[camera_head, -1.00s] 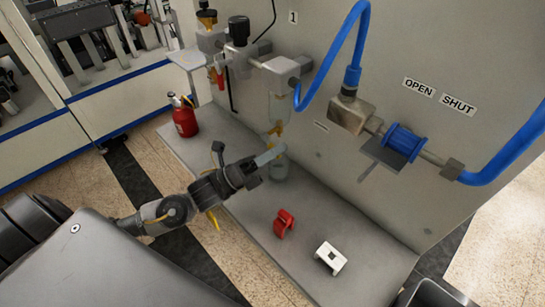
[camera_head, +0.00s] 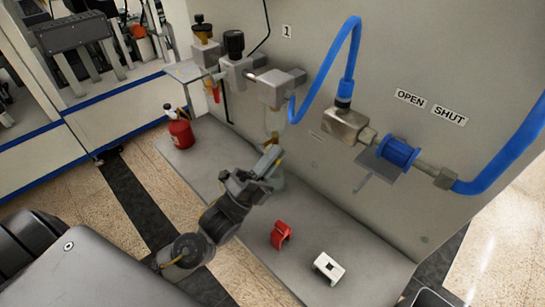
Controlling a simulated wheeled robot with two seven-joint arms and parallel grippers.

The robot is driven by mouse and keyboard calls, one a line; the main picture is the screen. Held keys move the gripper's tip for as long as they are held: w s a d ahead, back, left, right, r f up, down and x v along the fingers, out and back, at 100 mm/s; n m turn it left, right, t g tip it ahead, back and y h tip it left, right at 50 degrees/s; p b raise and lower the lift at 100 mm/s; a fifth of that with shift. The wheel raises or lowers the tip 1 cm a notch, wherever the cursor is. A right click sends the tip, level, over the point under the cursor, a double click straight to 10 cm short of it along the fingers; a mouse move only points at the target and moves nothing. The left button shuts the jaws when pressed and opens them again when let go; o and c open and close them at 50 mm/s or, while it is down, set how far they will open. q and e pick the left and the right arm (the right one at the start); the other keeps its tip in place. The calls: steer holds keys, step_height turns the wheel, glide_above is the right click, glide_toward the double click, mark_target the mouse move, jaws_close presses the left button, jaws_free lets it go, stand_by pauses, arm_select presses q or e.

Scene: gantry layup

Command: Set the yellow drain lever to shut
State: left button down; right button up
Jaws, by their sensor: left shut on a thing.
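The yellow drain lever (camera_head: 273,140) shows as a small yellow patch under the clear bowl (camera_head: 273,118) of the unit on the grey panel. My left gripper (camera_head: 270,160) reaches up to it from the lower left, with its fingers closed on it. The fingers hide most of the lever, so I cannot tell its exact angle. A clear container (camera_head: 277,182) stands on the shelf just below, partly behind the fingers. My right gripper is out of view.
A blue valve sleeve (camera_head: 398,152) sits on the pipe below the OPEN (camera_head: 410,98) and SHUT (camera_head: 449,114) labels. On the grey shelf (camera_head: 215,150) are a red can (camera_head: 181,134), a red clip (camera_head: 281,235) and a white block (camera_head: 328,267). Blue hoses (camera_head: 335,60) arch over the panel.

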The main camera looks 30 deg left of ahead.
arm_select(q)
steer(key=shift+r, duration=0.15)
steer(key=c, duration=1.5)
jaws_free()
steer(key=shift+s+f, duration=0.15)
steer(key=shift+f, duration=0.15)
steer(key=b+v, duration=0.4)
steer(key=v, duration=0.6)
steer(key=shift+s+a+f, duration=0.1)
steer(key=shift+s, duration=0.1)
